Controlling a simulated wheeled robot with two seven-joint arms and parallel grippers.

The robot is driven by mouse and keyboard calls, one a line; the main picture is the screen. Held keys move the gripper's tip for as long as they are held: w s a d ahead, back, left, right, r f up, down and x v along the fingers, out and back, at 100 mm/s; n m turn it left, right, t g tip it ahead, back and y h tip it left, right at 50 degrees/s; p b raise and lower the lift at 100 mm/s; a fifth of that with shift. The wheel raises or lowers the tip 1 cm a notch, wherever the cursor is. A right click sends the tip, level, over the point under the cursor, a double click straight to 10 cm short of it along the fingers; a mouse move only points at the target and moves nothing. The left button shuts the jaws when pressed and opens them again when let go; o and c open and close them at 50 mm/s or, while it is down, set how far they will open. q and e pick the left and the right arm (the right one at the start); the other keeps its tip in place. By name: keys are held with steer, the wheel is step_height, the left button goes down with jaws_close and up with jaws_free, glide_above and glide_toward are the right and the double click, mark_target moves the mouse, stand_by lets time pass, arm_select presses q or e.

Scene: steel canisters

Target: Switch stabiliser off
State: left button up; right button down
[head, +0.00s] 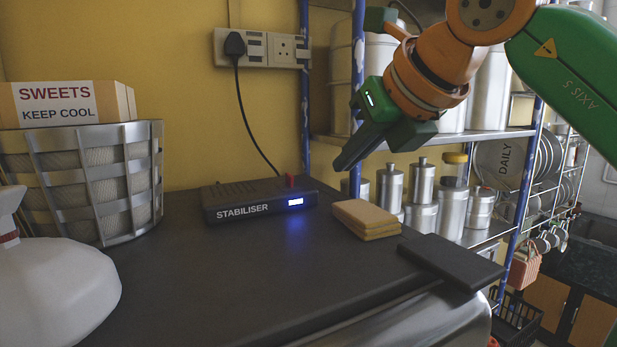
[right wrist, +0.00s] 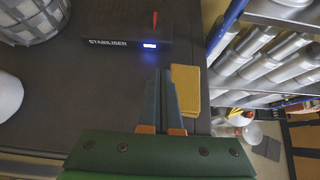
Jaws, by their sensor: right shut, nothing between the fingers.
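The stabiliser (head: 258,203) is a flat black box on the dark counter, against the yellow wall. Its blue display is lit, and a red switch (head: 290,181) stands up at its right rear. The right wrist view also shows the stabiliser (right wrist: 118,22) and the red switch (right wrist: 154,19). My right gripper (head: 343,165) is shut and empty, above and to the right of the stabiliser, apart from it. In the right wrist view its fingers (right wrist: 161,75) point toward the stabiliser, beside the yellow sponges. My left gripper is not in view.
Yellow sponges (head: 366,218) lie right of the stabiliser. A black slab (head: 451,260) lies at the counter's right edge. A blue post (head: 357,100) and shelves of steel canisters (head: 422,180) stand behind. A black plug (head: 235,44) sits in the wall socket. A metal basket (head: 141,185) stands left.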

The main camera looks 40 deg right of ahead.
glide_toward(293, 187)
steer(key=f, duration=0.3)
steer(key=shift+a, duration=0.4)
steer(key=shift+w+d+f+p, duration=0.35)
steer(key=shift+w+f+p, duration=0.05)
steer(key=shift+w+f, duration=0.05)
steer(key=shift+w+d+r+p, duration=0.2)
steer(key=shift+w+d+p, duration=0.2)
steer(key=shift+p, duration=0.25)
steer(key=shift+w+d+r+p, duration=0.2)
steer(key=shift+w+d+p, duration=0.1)
steer(key=shift+w+p, duration=0.55)
steer(key=shift+w, duration=0.05)
steer(key=shift+w+f, duration=0.1)
steer(key=shift+w, duration=0.2)
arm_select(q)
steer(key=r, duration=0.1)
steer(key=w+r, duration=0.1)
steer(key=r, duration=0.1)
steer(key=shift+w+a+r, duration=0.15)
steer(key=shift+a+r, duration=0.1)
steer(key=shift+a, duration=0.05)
arm_select(e)
steer(key=shift+w+f, duration=0.15)
steer(key=shift+w, duration=0.15)
